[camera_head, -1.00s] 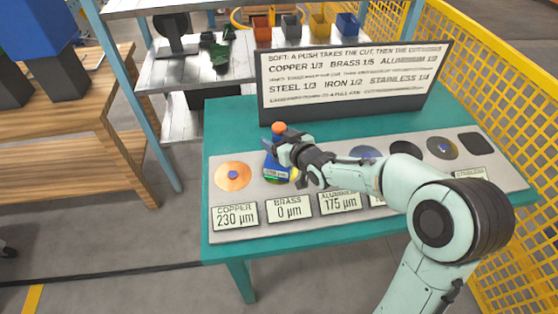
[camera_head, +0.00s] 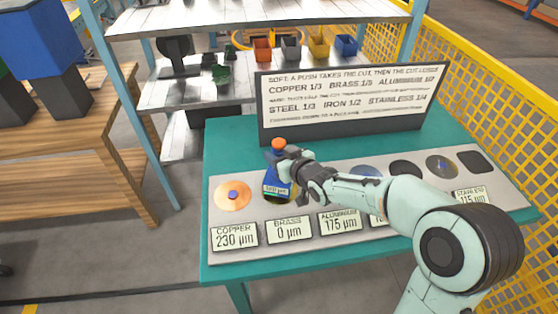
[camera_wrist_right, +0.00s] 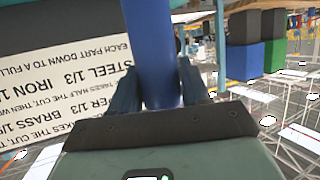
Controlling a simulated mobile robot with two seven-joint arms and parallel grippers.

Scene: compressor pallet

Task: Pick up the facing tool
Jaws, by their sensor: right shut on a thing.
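The facing tool (camera_head: 274,186) is a blue body with a small lit display and an orange knob on top. In the head view it stands upright over the brass spot on the grey panel, and I cannot tell whether it touches the panel. My right gripper (camera_head: 280,162) is shut on it below the knob. In the right wrist view, the tool's blue shaft (camera_wrist_right: 158,60) sits between the two fingers of the right gripper (camera_wrist_right: 165,85). The tool hides most of the brass disc. My left gripper is not in view.
The grey panel (camera_head: 262,221) on the teal table (camera_head: 222,272) carries a copper disc (camera_head: 233,195), other discs and reading plates. A sign board (camera_head: 350,105) stands behind. A shelf with coloured bins (camera_head: 346,46) is at the back, and a yellow mesh fence (camera_head: 470,80) is at right.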

